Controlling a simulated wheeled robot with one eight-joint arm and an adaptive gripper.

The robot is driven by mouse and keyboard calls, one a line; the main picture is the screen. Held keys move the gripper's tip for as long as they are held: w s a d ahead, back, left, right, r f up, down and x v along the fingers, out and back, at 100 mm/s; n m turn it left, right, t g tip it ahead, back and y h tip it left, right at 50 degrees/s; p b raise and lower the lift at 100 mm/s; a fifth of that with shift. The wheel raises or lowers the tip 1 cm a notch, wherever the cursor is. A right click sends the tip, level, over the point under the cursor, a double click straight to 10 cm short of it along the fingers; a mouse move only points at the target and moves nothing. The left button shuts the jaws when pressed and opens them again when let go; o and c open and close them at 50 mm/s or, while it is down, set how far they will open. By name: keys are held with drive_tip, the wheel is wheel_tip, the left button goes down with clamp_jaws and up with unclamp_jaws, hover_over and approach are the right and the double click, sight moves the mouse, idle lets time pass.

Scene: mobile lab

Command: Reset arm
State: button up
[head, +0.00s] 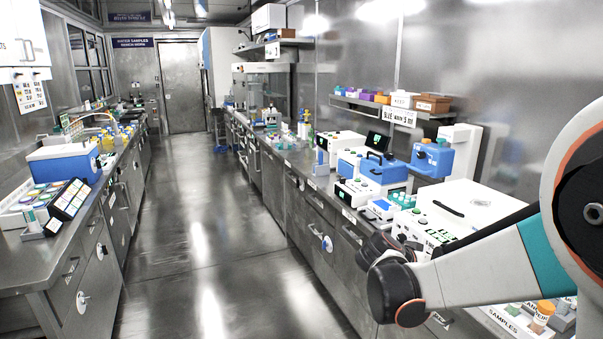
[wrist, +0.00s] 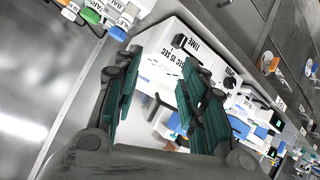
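My arm (head: 470,272) reaches in from the right edge of the head view. It is bent over the front of the right-hand counter, its dark end joint near the counter's edge. The fingers of my gripper do not show clearly there. In the wrist view my gripper (wrist: 162,72) is open, its two teal-padded fingers apart with nothing held between them. Beyond the fingers is a white lab machine (wrist: 160,45) with printed labels, including "TIME". I cannot tell its distance from the fingertips.
White and blue lab machines crowd the right counter, including a large white one (head: 475,205) close to my arm. A shelf (head: 370,103) with small boxes hangs above. The left counter (head: 40,255) holds a blue-and-white cooler (head: 63,163). The aisle floor (head: 205,215) between is clear.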

drive_tip(key=s+a+r+n+y, duration=0.1)
drive_tip(key=s+a+n+y, duration=0.1)
drive_tip(key=s, duration=0.6)
drive_tip(key=s+a+r+n+y, duration=0.1)
drive_tip(key=s+a+n+y, duration=0.2)
drive_tip(key=s+a, duration=0.3)
drive_tip(key=s+a+r+n+t+y, duration=0.1)
drive_tip(key=s+a+y, duration=0.3)
drive_tip(key=s, duration=0.8)
drive_tip(key=shift+s+a+r+n+y, duration=0.2)
drive_tip(key=shift+n+y, duration=0.2)
drive_tip(key=shift+n, duration=0.4)
